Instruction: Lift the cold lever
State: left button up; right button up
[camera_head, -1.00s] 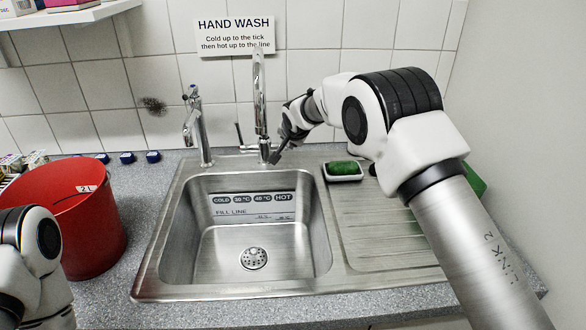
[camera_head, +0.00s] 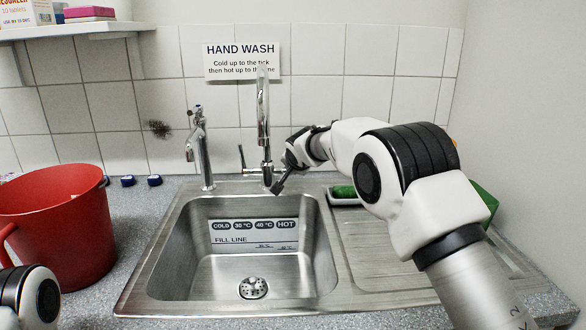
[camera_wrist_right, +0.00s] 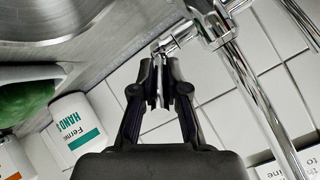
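The mixer tap (camera_head: 263,120) stands behind the sink, with a tall chrome spout. A thin lever (camera_head: 242,157) points up at the left of its base. My right gripper (camera_head: 277,189) is at the right of the tap base and hides that side. In the right wrist view my gripper (camera_wrist_right: 157,60) has its fingers drawn close together, and a small chrome lever (camera_wrist_right: 168,44) on the tap body reaches their tips. Contact is unclear. No label shows which lever is cold. My left gripper is out of view.
The steel sink (camera_head: 180,245) has a strip (camera_head: 253,226) reading COLD to HOT and FILL LINE. A second tap (camera_head: 203,150) stands to the left. A red bucket (camera_head: 55,230) is at the left, a green sponge (camera_head: 343,191) at the right. A white bottle (camera_wrist_right: 76,125) shows in the wrist view.

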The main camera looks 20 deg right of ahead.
jog(key=o, duration=0.4)
jog(key=shift+w+d+r, duration=0.1)
jog(key=shift+w, duration=0.1)
jog(key=v, duration=1.2)
jog(key=shift+d, duration=0.1)
